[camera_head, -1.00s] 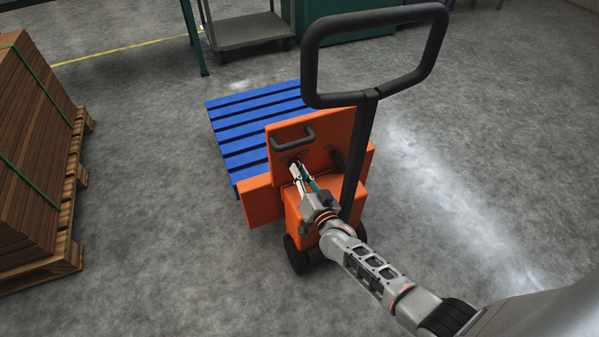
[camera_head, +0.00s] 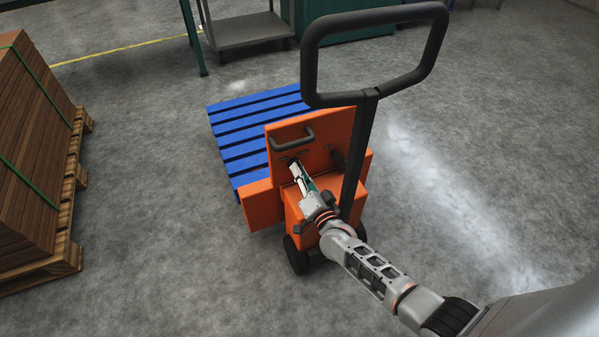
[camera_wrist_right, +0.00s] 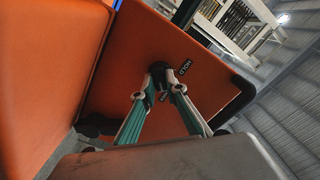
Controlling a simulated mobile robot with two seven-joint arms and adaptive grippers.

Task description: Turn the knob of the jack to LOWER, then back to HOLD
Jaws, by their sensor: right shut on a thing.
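The orange jack (camera_head: 262,205) stands on the floor with its upright panel facing me. A small black knob (camera_wrist_right: 158,71) sits on that panel in the right wrist view. My right gripper (camera_head: 294,163) reaches the panel just below the black grab bar. In the wrist view its two fingertips (camera_wrist_right: 160,86) are closed on the knob from both sides. A HOLD label (camera_wrist_right: 185,67) shows just right of the knob. Another label (camera_wrist_right: 164,97) shows between the fingers, too small to read surely. Which way the knob points is hard to tell. My left gripper is not in view.
The jack's tall dark handle (camera_head: 362,155) rises right beside my right forearm. A blue pallet (camera_head: 250,135) lies behind the panel. Stacked brown boards (camera_head: 28,150) on a wooden pallet stand at the left. A grey cart (camera_head: 245,30) is at the back. The floor at the right is clear.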

